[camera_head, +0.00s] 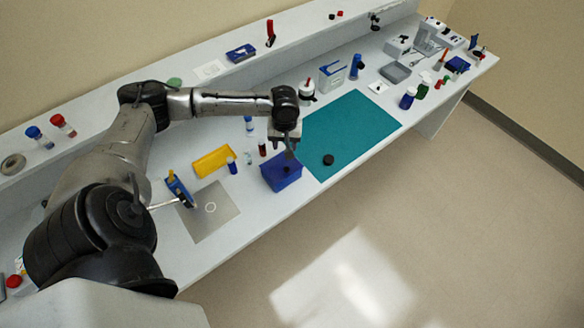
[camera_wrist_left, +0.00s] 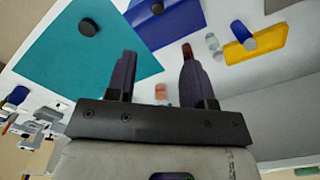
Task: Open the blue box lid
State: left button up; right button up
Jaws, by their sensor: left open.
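The blue box (camera_head: 283,180) stands on the bench at the near edge of the teal mat. Its top looks covered by a blue lid. In the left wrist view the box (camera_wrist_left: 172,30) is cut off by the top edge, and a small dark knob (camera_wrist_left: 157,7) shows on it. My left gripper (camera_head: 288,150) is just above the back of the box in the head view, partly hiding it. In the left wrist view its two fingers (camera_wrist_left: 157,58) are apart with nothing between them. Whether they touch the box cannot be told. My right gripper is not in view.
A teal mat (camera_head: 350,125) with a black round cap (camera_head: 328,159) lies right of the box. A yellow tray (camera_head: 213,161), a blue-capped vial (camera_head: 232,165) and a small dark red vial (camera_head: 262,149) stand to the left. The bench's front edge is close to the box.

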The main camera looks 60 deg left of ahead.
aim_at(287, 169)
pick_arm(q)
notch_tip(287, 169, down, 14)
jog(key=n, duration=0.3)
jog(key=shift+r+n, duration=0.1)
jog(key=shift+n, duration=0.2)
jog(key=shift+w, duration=0.1)
jog(key=shift+c, duration=0.4)
grip_shut()
dwell(0.4)
